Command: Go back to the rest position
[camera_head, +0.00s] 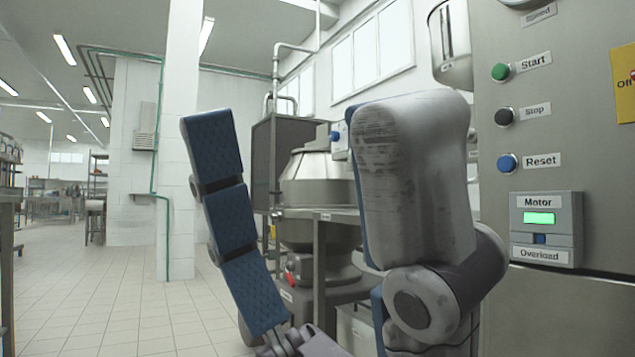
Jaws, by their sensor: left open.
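My left gripper (307,118) fills the middle of the head view, its fingers pointing up. It is open, with a wide gap between a finger lined with blue pads on the left and a worn grey finger on the right. Nothing shows held between the fingers. The grey finger is close to the camera and hides part of the machinery behind it. My right gripper is not in view.
A steel control panel (560,315) stands at the right, with a green Start button (501,71), black Stop button (504,117) and blue Reset button (507,163). A motor display (540,218) glows green. Steel machinery (312,180) stands behind the gripper. Tiled floor (90,300) is open at left.

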